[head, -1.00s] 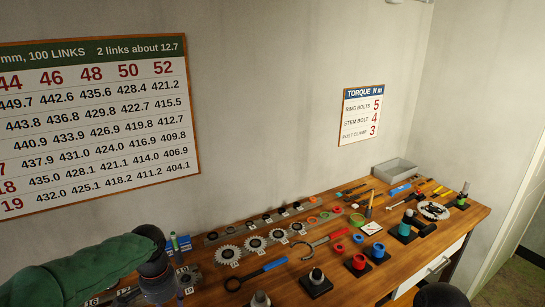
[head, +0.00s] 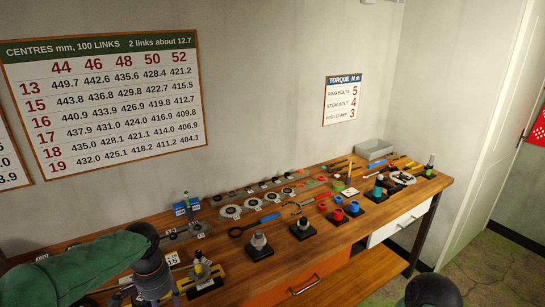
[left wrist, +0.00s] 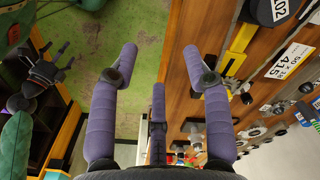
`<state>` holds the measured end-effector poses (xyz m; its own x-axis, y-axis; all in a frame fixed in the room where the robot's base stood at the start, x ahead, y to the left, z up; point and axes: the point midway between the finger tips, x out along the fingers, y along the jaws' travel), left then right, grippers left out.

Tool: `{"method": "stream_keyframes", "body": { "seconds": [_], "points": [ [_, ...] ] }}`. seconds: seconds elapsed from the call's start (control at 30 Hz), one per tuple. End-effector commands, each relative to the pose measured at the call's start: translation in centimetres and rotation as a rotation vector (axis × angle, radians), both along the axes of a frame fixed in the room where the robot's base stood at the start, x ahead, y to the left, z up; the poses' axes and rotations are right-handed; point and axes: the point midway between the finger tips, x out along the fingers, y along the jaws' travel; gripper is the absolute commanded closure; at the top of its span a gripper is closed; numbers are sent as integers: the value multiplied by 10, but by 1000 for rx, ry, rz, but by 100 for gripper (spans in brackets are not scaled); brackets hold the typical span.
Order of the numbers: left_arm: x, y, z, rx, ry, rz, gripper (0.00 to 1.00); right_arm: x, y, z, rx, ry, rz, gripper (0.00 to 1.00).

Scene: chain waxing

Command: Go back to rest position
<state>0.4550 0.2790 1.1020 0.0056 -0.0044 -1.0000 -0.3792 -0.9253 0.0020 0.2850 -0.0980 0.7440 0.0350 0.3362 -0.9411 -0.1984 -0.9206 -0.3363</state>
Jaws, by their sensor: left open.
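My left gripper (head: 156,286) is at the lower left of the head view, on the end of my green-sleeved arm, over or beside the bench's near left part. In the left wrist view my left gripper (left wrist: 160,60) has its grey-purple fingers spread wide with nothing between them. Green floor and the bench edge show behind them. My right arm shows only as a dark rounded part at the bottom right of the head view. A dark gripper (left wrist: 40,78), likely my right, shows at the left of the left wrist view; its jaw state is unclear.
The wooden bench (head: 345,213) carries sprockets, tools, coloured rings and black stands. A yellow and black fixture (head: 204,277) stands near my left gripper. A grey tray (head: 372,147) is at the far end. Open floor (head: 490,268) lies at the right.

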Motion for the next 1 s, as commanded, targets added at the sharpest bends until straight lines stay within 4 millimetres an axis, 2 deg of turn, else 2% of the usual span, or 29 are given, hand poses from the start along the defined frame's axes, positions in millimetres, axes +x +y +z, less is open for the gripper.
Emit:
{"method": "stream_keyframes", "body": {
  "seconds": [0.03, 0.37, 0.57, 0.67, 0.77, 0.9, 1.0],
  "points": [
    [0, -4, -10, -9, 8, -1, 51, 0, 0, 0, 0, -1, 0, 7],
    [6, -30, -65, -72, 8, 19, 51, 1, 0, -2, 0, -2, -1, 7],
    [3, -57, -118, -134, 13, 50, 51, 0, 0, -4, 0, -1, 0, 7],
    [-3, -75, -154, -176, 20, 80, 51, 1, 0, -5, 0, -1, 0, 7],
    [-17, -98, -199, -227, 31, 132, 51, 1, 0, -6, 0, -1, 0, 7],
    [-45, -128, -258, -290, 45, 228, 51, 0, 0, -9, 0, -1, 0, 7],
    [-71, -146, -294, -323, 57, 306, 51, 1, 0, -10, 0, -1, 0, 7]
  ]
}}
